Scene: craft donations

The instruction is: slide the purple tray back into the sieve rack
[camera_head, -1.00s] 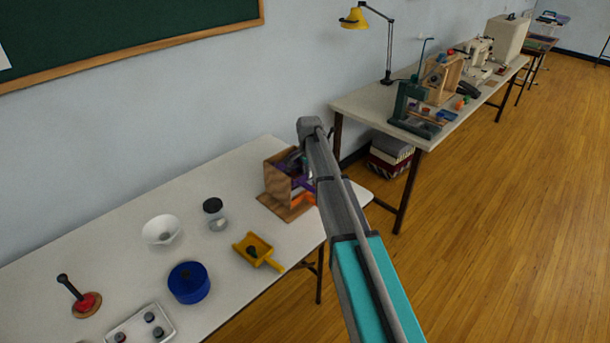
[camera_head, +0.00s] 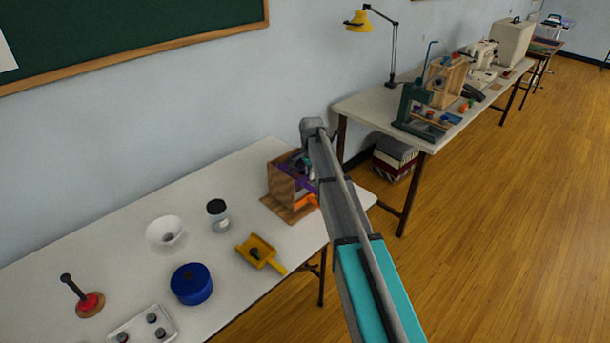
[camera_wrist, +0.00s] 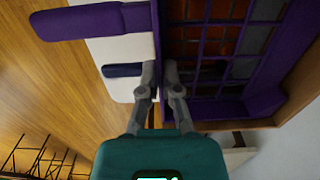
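The sieve rack (camera_head: 282,188) is a brown wooden box, open at its side, on the near white table. The purple tray (camera_head: 296,168) shows at its open side in the head view, partly behind my arm. In the wrist view the purple tray (camera_wrist: 205,107) fills the upper right, with a dark grid. My gripper (camera_wrist: 160,72) has its two grey fingers close together at the tray's left edge, with a narrow gap between them. I cannot tell whether they pinch the tray. My gripper is hidden behind my arm in the head view.
An orange piece (camera_head: 306,202) shows low at the rack. A yellow scoop (camera_head: 258,250), lidded jar (camera_head: 217,216), white bowl (camera_head: 165,231), blue pot (camera_head: 191,284) and white tray (camera_head: 166,334) stand left and nearer. A second table (camera_head: 370,107) stands behind, right.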

